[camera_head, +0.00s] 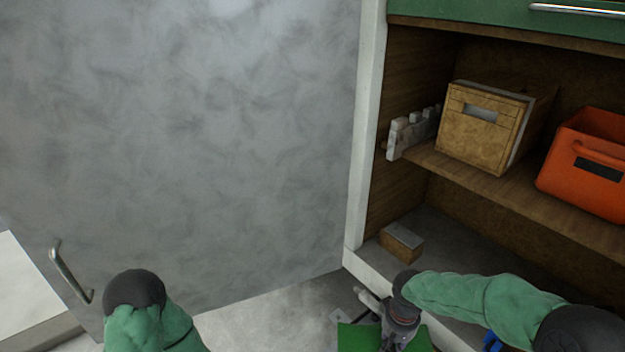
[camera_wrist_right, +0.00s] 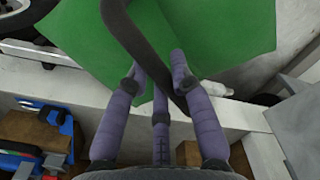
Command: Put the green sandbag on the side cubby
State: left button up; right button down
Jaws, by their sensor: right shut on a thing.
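The green sandbag (camera_head: 358,339) is at the bottom edge of the head view, partly cut off. In the right wrist view the sandbag (camera_wrist_right: 225,40) spreads across the top, with a black strap (camera_wrist_right: 125,32) over it. My right gripper (camera_wrist_right: 160,78) is shut on the strap, which passes between its fingers. In the head view my right gripper (camera_head: 398,335) is in front of the cubby's lower edge. The side cubby (camera_head: 362,160) is at the right, with wooden walls and a shelf. My left gripper is out of view; only part of my left arm shows.
On the cubby shelf are a wooden crate (camera_head: 481,130), an orange bin (camera_head: 590,165) and pale notched pieces (camera_head: 408,133). A small block (camera_head: 401,242) lies in the lower compartment. A grey panel (camera_head: 190,130) with a handle (camera_head: 70,272) fills the left.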

aim_at(381, 342)
jog(key=shift+n, duration=0.3)
jog(key=shift+w+a+f, duration=0.45)
jog(key=shift+a+f, duration=0.2)
jog(key=shift+f, duration=0.15)
jog(key=shift+w+a+f, duration=0.45)
jog(key=shift+a+f, duration=0.15)
jog(key=shift+f, duration=0.2)
